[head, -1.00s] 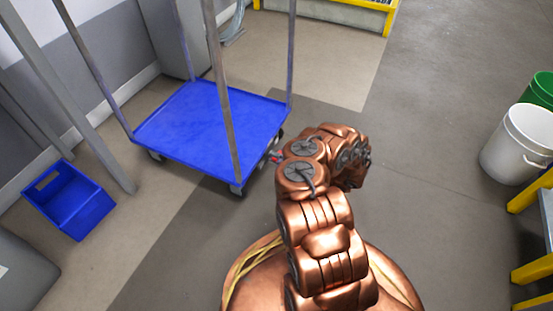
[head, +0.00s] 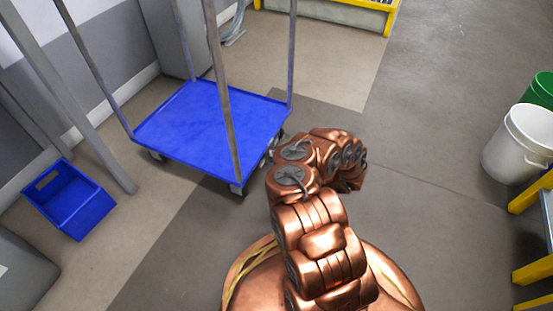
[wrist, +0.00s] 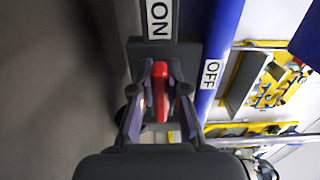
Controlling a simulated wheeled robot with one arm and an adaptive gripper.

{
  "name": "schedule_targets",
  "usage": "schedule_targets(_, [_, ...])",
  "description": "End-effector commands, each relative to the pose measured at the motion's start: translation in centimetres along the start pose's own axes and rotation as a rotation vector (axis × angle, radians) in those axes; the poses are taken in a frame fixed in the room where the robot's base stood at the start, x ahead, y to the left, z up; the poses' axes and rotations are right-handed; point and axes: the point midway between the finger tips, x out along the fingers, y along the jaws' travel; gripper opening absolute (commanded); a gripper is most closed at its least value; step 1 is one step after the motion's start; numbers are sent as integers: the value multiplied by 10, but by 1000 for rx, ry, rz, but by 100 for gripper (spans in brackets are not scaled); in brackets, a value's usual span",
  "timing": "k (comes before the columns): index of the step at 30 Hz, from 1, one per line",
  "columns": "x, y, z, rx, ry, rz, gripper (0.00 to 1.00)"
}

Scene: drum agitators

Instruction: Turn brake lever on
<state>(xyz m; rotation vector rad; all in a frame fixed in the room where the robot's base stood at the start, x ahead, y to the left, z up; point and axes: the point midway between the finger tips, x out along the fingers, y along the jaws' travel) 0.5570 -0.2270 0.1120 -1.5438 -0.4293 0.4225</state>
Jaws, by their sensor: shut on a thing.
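The red brake lever (wrist: 160,92) stands between the two fingers of my gripper (wrist: 160,72) in the wrist view. The fingers are shut on it from both sides. A white ON label (wrist: 159,18) lies just beyond the lever's far end, roughly in line with it. A white OFF label (wrist: 210,74) is on the blue edge to the right. The lever's base is hidden by the gripper. In the head view, the blue cart (head: 205,120) stands left of my arm. My arm hides the gripper and lever there.
Metal posts (head: 222,90) rise from the cart's corners. A blue bin (head: 68,200) lies on the floor at left. White (head: 517,145) and green (head: 543,90) buckets stand at right beside a yellow-legged table (head: 528,270). Floor to the right of my arm is clear.

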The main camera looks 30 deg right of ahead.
Motion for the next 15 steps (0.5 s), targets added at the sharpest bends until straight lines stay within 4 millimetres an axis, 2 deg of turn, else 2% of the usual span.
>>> schedule_targets(4, [1,0,-1,-2,0,0,0])
schedule_targets(5, [1,0,-1,-2,1,0,17])
schedule_targets(6, [1,0,-1,-2,1,0,21])
schedule_targets(12, [0,0,0,-1,0,0,40])
schedule_targets(15, [0,0,0,0,0,0,40])
